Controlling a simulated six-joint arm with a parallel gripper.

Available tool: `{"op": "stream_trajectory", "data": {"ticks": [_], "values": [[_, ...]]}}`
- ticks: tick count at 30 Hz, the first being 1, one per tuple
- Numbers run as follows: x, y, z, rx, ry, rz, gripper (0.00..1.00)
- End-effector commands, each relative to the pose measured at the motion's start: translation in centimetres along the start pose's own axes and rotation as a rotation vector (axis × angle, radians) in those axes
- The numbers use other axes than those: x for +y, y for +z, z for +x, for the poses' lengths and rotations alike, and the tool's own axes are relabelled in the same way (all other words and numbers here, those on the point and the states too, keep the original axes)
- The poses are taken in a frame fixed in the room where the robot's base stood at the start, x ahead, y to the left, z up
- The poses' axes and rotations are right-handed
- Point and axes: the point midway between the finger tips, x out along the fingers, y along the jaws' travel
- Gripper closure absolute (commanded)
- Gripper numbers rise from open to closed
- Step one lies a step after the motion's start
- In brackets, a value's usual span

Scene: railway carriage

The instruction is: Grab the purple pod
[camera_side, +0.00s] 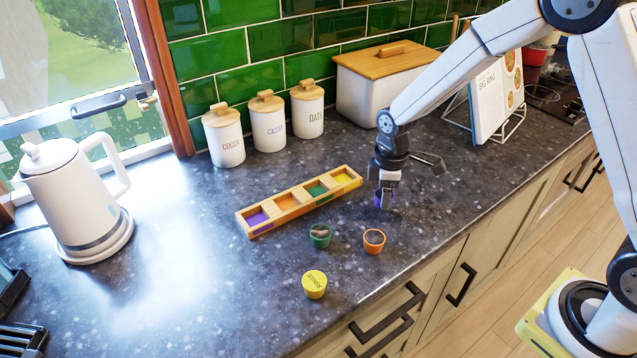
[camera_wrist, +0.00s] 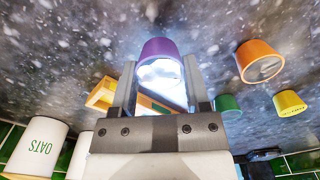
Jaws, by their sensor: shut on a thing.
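The purple pod (camera_wrist: 158,48) is between the fingers of my gripper (camera_wrist: 160,85) in the wrist view. In the side view my gripper (camera_side: 386,188) points down over the counter, shut on the purple pod (camera_side: 383,200). The pod is low, at or just above the counter; I cannot tell whether it touches. Part of it is hidden by the fingers in the side view.
A wooden tray (camera_side: 248,234) with purple, orange, green and yellow compartments lies left of my gripper. Green (camera_side: 320,236), orange (camera_side: 374,241) and yellow (camera_side: 314,284) pods stand nearer the front. Canisters (camera_side: 268,121), a bread bin (camera_side: 352,95) and a kettle (camera_side: 78,200) stand around.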

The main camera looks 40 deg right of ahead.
Motion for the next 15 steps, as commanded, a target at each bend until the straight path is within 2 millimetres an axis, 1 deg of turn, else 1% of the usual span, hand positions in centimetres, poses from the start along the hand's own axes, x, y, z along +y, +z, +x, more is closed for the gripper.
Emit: {"op": "stream_trajectory", "data": {"ticks": [3,8,15], "values": [[-0.1,0.1,-1.5,0.001,0.001,0.000,0.94],[-1.2,1.0,-3.0,0.001,0.000,0.000,0.94],[-3.0,2.5,-5.9,0.001,0.001,0.000,0.94]]}}
